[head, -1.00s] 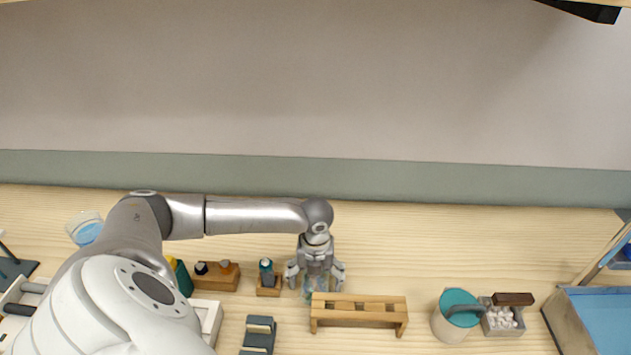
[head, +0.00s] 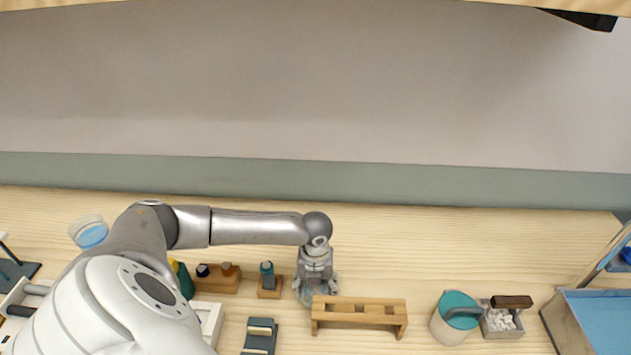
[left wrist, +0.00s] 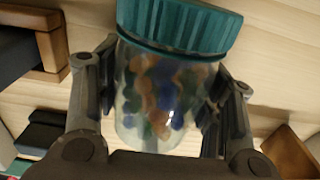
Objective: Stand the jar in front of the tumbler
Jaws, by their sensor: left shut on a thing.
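The jar (left wrist: 160,90) is clear, holds several coloured beads and has a ribbed teal lid. In the left wrist view it sits between the two fingers of my left gripper (head: 316,290), which are shut on its sides. In the head view the jar is mostly hidden by the gripper, just behind the left end of a wooden rack. A clear vessel with blue contents (head: 90,234), which looks like the tumbler, stands at the far left behind my left arm. My right gripper is out of view.
The wooden rack (head: 358,312) stands close in front of the gripper. A small wooden block with a teal-topped item (head: 268,280) is just left. A teal-topped canister (head: 455,318) and a box of white pieces (head: 502,320) stand right. The table behind the rack is clear.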

